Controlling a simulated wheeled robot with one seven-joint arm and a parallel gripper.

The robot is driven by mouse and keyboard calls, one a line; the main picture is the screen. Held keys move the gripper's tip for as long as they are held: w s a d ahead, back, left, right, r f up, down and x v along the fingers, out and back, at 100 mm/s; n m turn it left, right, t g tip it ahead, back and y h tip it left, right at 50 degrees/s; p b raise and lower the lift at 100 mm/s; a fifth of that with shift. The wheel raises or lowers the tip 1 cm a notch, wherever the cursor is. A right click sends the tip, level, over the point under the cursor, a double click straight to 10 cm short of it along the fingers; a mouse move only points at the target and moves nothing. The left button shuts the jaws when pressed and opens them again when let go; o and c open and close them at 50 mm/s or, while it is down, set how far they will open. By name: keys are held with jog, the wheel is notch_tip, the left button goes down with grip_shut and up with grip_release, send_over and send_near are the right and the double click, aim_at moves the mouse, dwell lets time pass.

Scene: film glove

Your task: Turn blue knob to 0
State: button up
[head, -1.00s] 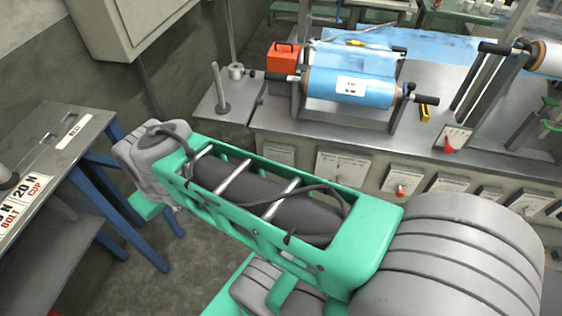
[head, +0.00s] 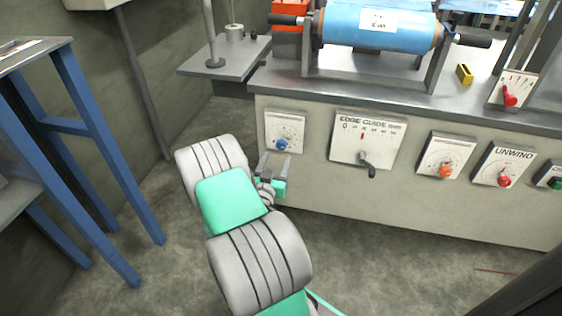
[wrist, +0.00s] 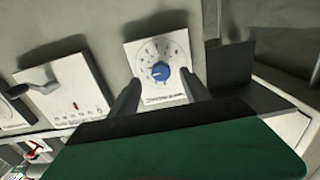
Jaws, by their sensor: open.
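The blue knob (head: 282,144) sits on a white dial plate (head: 286,121) at the left end of the machine's front panel. In the wrist view the knob (wrist: 160,71) is near the middle, with a ring of marks around it that are too small to read. My gripper (head: 275,160) is open and empty, just below and in front of the dial plate. In the wrist view its two dark fingers (wrist: 163,88) stand apart, one on each side of the knob. I cannot tell how far the fingertips are from the panel.
To the right are the edge guide plate (head: 361,151) with a dark lever, an orange knob (head: 446,171) and a red unwind knob (head: 504,181). The bench top overhangs the panel and carries a blue film roll (head: 380,27). A blue-legged table (head: 123,190) stands at the left.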

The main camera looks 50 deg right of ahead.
aim_at(281, 147)
jog(key=x, duration=0.7)
jog(key=shift+w+d+r, duration=0.15)
jog(key=shift+d+r, duration=0.05)
jog(key=shift+d, duration=0.05)
jog(key=shift+c, duration=0.3)
grip_shut()
